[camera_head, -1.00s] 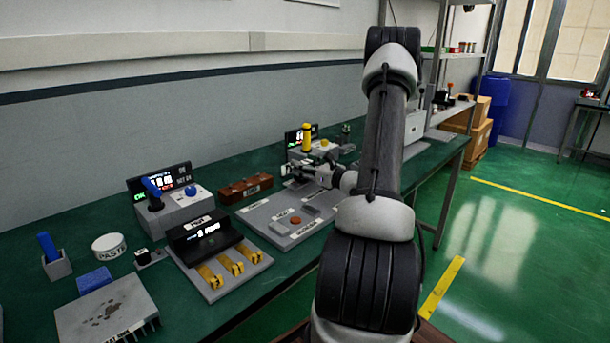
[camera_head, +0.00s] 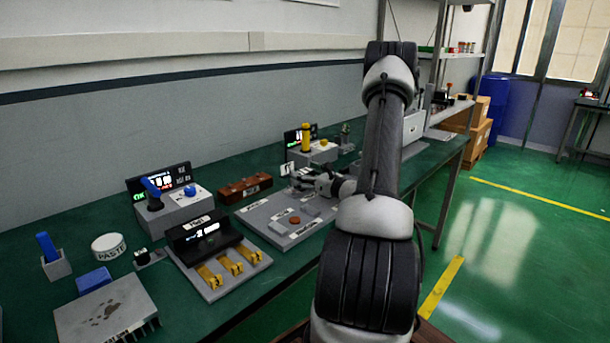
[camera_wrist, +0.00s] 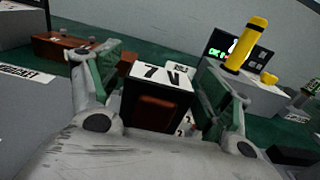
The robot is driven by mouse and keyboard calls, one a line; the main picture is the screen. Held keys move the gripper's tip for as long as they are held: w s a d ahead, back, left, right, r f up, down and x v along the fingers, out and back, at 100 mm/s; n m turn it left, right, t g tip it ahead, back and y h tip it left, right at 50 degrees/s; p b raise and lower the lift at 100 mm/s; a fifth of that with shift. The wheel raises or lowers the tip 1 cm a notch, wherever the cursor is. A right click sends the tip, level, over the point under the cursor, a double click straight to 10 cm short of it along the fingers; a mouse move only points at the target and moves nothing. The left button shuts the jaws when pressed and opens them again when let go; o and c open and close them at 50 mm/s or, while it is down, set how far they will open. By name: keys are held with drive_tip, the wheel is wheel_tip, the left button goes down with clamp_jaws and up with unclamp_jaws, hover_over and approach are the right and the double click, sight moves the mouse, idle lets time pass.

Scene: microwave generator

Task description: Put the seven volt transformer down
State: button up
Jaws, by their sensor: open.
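The seven volt transformer (camera_wrist: 158,88) is a dark block with a white top marked "7 V" and a reddish-brown face. In the wrist view it stands between the two spread fingers of my gripper (camera_wrist: 162,62). My gripper is open around it, with a gap visible at least on the right side. The lower part of the transformer is hidden by my gripper, so I cannot tell what it rests on. In the head view my gripper (camera_head: 303,181) is low at the far end of the grey tray (camera_head: 262,212); the transformer is not clear there.
A brown box (camera_head: 245,188) lies left of my gripper. A tester with a yellow post (camera_head: 306,138) stands behind it; it also shows in the wrist view (camera_wrist: 240,85). A blue-handled tester (camera_head: 172,207) and a fixture with yellow clips (camera_head: 220,262) stand nearer.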

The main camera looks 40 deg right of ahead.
drive_tip(key=shift+s+r, duration=0.1)
drive_tip(key=s, duration=0.3)
drive_tip(key=s+d, duration=0.1)
drive_tip(key=s, duration=0.6)
drive_tip(key=shift+s+d, duration=0.3)
drive_tip(key=shift+s, duration=0.1)
drive_tip(key=shift+s+a+r, duration=0.1)
drive_tip(key=shift+s, duration=0.15)
drive_tip(key=s+a+r+n+g+y, duration=0.1)
drive_tip(key=a+r+n+g+y, duration=0.25)
drive_tip(key=a+n, duration=0.4)
drive_tip(key=a+r+n+g+y, duration=0.3)
drive_tip(key=a+r+n+y, duration=0.15)
drive_tip(key=a, duration=0.65)
drive_tip(key=s+a+r+n+g+h, duration=0.1)
drive_tip(key=s+a+r+n+g, duration=0.2)
drive_tip(key=s+a+n+g, duration=0.7)
drive_tip(key=s+d+r+n+t+h, duration=0.3)
drive_tip(key=s+r+n+h, duration=0.4)
drive_tip(key=n, duration=0.5)
drive_tip(key=s+d+h, duration=0.1)
drive_tip(key=s+h, duration=0.1)
drive_tip(key=shift+d+r+h, duration=0.3)
drive_tip(key=shift+r, duration=0.05)
